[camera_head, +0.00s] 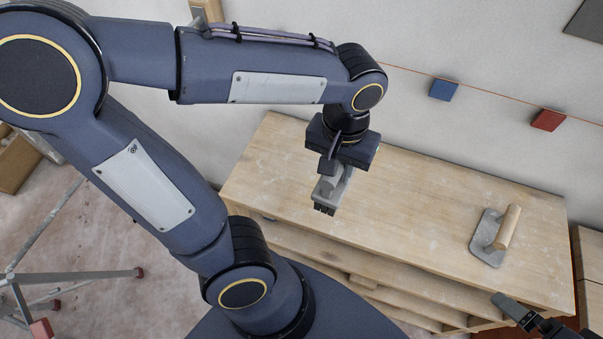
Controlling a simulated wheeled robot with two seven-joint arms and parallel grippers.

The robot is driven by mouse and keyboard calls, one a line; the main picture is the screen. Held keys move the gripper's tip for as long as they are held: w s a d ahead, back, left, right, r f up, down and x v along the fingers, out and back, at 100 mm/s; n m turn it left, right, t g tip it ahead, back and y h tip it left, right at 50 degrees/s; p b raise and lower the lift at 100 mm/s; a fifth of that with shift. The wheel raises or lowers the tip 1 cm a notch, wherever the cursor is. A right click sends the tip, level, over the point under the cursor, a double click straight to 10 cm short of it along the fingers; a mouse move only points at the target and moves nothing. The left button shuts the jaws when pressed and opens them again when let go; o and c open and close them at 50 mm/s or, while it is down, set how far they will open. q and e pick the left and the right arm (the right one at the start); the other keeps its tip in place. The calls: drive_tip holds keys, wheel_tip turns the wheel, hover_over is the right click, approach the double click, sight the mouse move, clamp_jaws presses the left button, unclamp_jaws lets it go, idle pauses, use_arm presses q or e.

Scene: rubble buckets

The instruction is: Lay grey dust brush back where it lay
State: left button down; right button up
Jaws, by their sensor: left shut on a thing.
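My left gripper (333,168) points down over the left half of the wooden workbench (420,220). It is shut on the grey dust brush (329,190). The brush has a grey body with dark bristles at its lower end. Whether the bristles touch the bench top or hang just above it, I cannot tell. Part of the brush is hidden by the gripper.
A plastering trowel (490,240) with a wooden handle lies on the bench's right side. The bench middle is clear. A blue block (443,90) and a red block (548,119) are at the wall along a red line. A metal stand (70,275) is at the lower left.

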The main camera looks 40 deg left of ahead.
use_arm(q)
drive_tip(key=w+a+f+p, duration=0.1)
drive_tip(key=w+a+f, duration=0.5)
drive_tip(key=a+f, duration=0.6)
drive_tip(key=shift+a+f, duration=0.3)
drive_tip(key=shift+f, duration=0.15)
drive_tip(key=shift+f, duration=0.15)
drive_tip(key=c, duration=1.1)
unclamp_jaws()
